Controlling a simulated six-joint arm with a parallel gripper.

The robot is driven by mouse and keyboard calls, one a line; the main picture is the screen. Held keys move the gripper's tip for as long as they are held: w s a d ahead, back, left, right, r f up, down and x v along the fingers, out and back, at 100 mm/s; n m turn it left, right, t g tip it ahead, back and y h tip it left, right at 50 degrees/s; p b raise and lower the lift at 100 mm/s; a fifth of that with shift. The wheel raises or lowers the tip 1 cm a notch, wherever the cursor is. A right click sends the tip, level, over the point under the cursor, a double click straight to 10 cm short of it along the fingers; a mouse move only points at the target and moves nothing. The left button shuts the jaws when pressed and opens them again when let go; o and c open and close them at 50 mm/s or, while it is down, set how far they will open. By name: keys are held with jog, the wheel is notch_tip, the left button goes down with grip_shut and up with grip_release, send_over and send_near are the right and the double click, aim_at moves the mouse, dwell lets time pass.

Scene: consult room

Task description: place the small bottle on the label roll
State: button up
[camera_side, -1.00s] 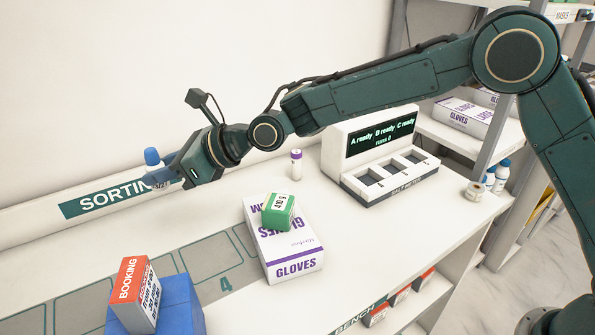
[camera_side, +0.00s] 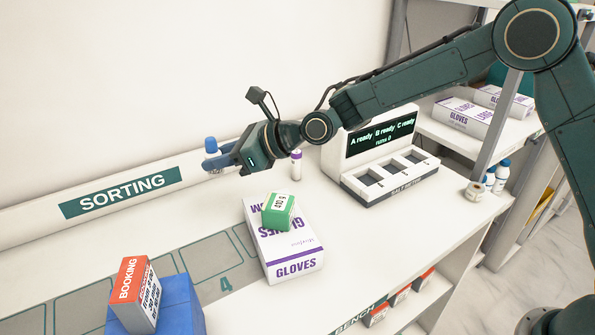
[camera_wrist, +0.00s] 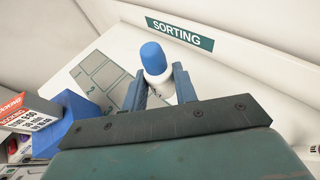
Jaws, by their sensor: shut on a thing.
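The small bottle (camera_side: 211,146), white with a blue cap, is in my gripper (camera_side: 222,160), upright or slightly tilted, above the back of the bench near the SORTING sign. In the wrist view the bottle (camera_wrist: 153,56) sits between the two blue fingers of my gripper (camera_wrist: 161,82), which are shut on it. The label roll (camera_side: 474,190), a small pale roll with a brown core, stands on the right end of the bench, well to the right of my gripper. It is not seen in the wrist view.
A device with a lit display (camera_side: 380,137) and a purple-capped tube (camera_side: 296,162) stand between my gripper and the roll. A gloves box (camera_side: 292,262) bears a green box (camera_side: 279,211). A red-and-white BOOKING box (camera_side: 133,292) rests on a blue block (camera_side: 182,306) at front left.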

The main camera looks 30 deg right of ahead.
jog(key=s+d+f+m+t+h, duration=0.1)
jog(key=s+d+m+h, duration=0.1)
jog(key=d, duration=0.8)
jog(key=s+d+f+m+t+h, duration=0.1)
jog(key=s+d, duration=0.4)
jog(key=d, duration=0.6)
jog(key=s+d+f+m+t+h, duration=0.1)
jog(key=s+d+f+m+h, duration=0.1)
jog(key=d, duration=0.8)
jog(key=shift+s+d+m+t+h, duration=0.15)
jog(key=shift+s+m+t+h, duration=0.3)
jog(key=shift+s, duration=0.55)
jog(key=shift+w, duration=0.1)
notch_tip(320, 180, up, 6)
jog(key=n+g+y, duration=0.3)
jog(key=n+y, duration=0.2)
send_over(315, 214)
jog(key=shift+m, duration=0.25)
notch_tip(315, 214, down, 16)
jog(key=shift+r, duration=0.1)
jog(key=shift+d+f, duration=0.1)
jog(key=shift+f, duration=1.85)
jog(key=shift+f, duration=0.15)
